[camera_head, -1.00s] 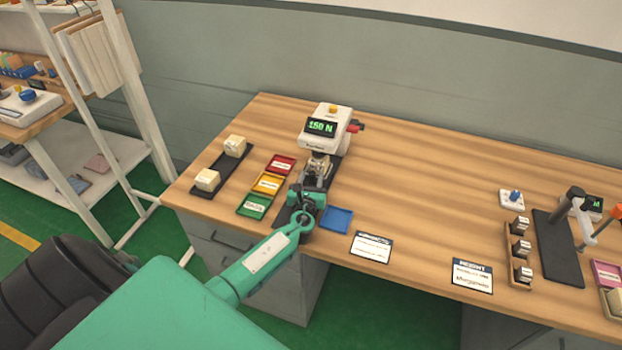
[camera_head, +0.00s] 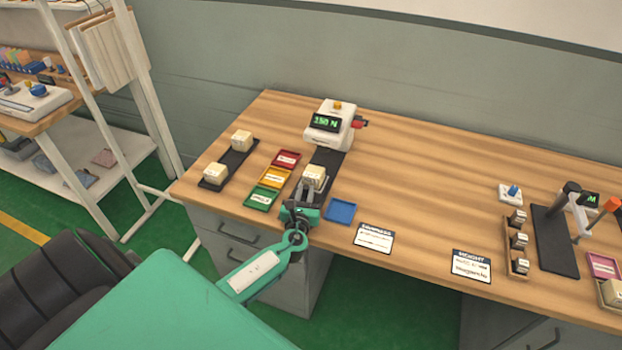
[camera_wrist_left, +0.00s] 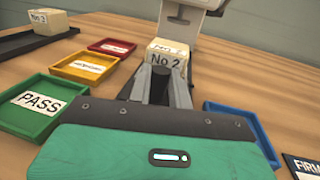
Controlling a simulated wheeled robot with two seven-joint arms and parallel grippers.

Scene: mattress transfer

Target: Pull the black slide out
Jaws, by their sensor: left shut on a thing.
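The white tester (camera_head: 329,125) stands at the back of the desk with a lit green display. A black strip (camera_head: 328,161) runs from it toward the front edge; I cannot tell the slide from its base. A cream block marked No 2 (camera_head: 313,177) sits on the strip, clear of the tester, and shows in the wrist view (camera_wrist_left: 168,55). My left gripper (camera_head: 300,206) is at the strip's front end, just in front of the block. In the wrist view its fingers (camera_wrist_left: 160,86) are shut on a dark piece, apparently the slide's handle. My right gripper is not in view.
Red (camera_head: 286,159), yellow (camera_head: 274,178) and green (camera_head: 263,198) trays lie to the left, a blue tray (camera_head: 340,211) to the right. A black rack (camera_head: 234,163) with two blocks is farther left. The desk's middle is mostly clear.

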